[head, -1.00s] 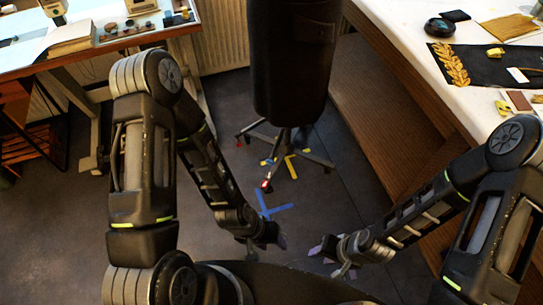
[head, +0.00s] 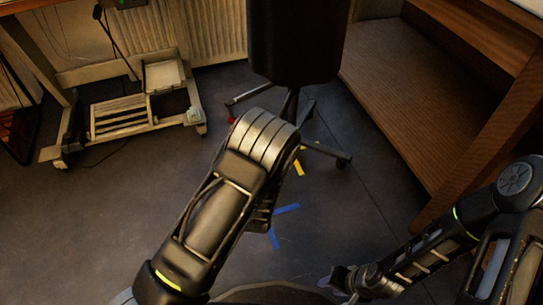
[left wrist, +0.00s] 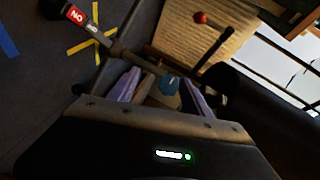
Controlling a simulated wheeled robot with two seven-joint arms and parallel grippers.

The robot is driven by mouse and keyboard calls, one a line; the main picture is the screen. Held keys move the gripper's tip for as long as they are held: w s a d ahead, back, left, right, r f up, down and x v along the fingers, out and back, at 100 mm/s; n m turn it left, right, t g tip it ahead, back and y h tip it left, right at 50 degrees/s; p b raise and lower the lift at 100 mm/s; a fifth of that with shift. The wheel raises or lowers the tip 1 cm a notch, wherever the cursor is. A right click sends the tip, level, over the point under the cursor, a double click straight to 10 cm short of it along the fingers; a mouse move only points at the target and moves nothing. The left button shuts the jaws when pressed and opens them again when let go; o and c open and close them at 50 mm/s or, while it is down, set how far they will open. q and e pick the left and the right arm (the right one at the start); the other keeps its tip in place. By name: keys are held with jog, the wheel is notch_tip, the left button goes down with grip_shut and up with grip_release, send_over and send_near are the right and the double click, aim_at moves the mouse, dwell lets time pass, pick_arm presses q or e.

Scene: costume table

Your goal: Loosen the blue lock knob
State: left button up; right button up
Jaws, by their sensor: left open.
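A black dress-form-like body (head: 293,40) stands on a dark wheeled base with splayed legs (head: 325,150). In the left wrist view, a blue knob-like part (left wrist: 171,84) shows small and partly hidden between the fingers of my left gripper (left wrist: 164,92). The gripper is open, with one purple finger on each side of that part; I cannot tell whether they touch it. In the head view my left forearm hides this gripper and part of the base. My right gripper (head: 338,283) is low at the bottom right, away from the stand; its jaw opening is unclear.
Blue tape (head: 283,225) and yellow tape (head: 299,167) mark the dark floor. In the left wrist view, a leg with a red label (left wrist: 76,14) and a red-ended leg (left wrist: 200,18) lie close by. A wooden bench (head: 410,90) is at right, a wheeled frame (head: 125,115) at left.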

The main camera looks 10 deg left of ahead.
pick_arm(q)
jog(key=w+m+t+b, duration=0.1)
jog(key=w+d+r+m, duration=0.1)
jog(key=t+b, duration=0.1)
jog(key=shift+w+d+r+m+t+b, duration=0.2)
jog(key=shift+w+d+m+t+b, duration=0.1)
jog(key=shift+w+m+b, duration=0.1)
pick_arm(e)
jog(key=f, duration=0.5)
jog(key=shift+w+d, duration=0.15)
jog(key=shift+w, duration=0.15)
pick_arm(q)
jog(key=shift+a, duration=0.1)
jog(key=w, duration=0.2)
jog(key=w+b, duration=0.1)
jog(key=w, duration=0.1)
jog(key=w+a, duration=0.1)
jog(key=w, duration=0.2)
jog(key=shift+a+f, duration=0.1)
jog(key=shift+f, duration=0.05)
jog(key=shift+w, duration=0.35)
pick_arm(e)
jog(key=shift+w+f, duration=0.1)
jog(key=shift+f, duration=0.6)
pick_arm(q)
jog(key=shift+c, duration=0.5)
grip_shut()
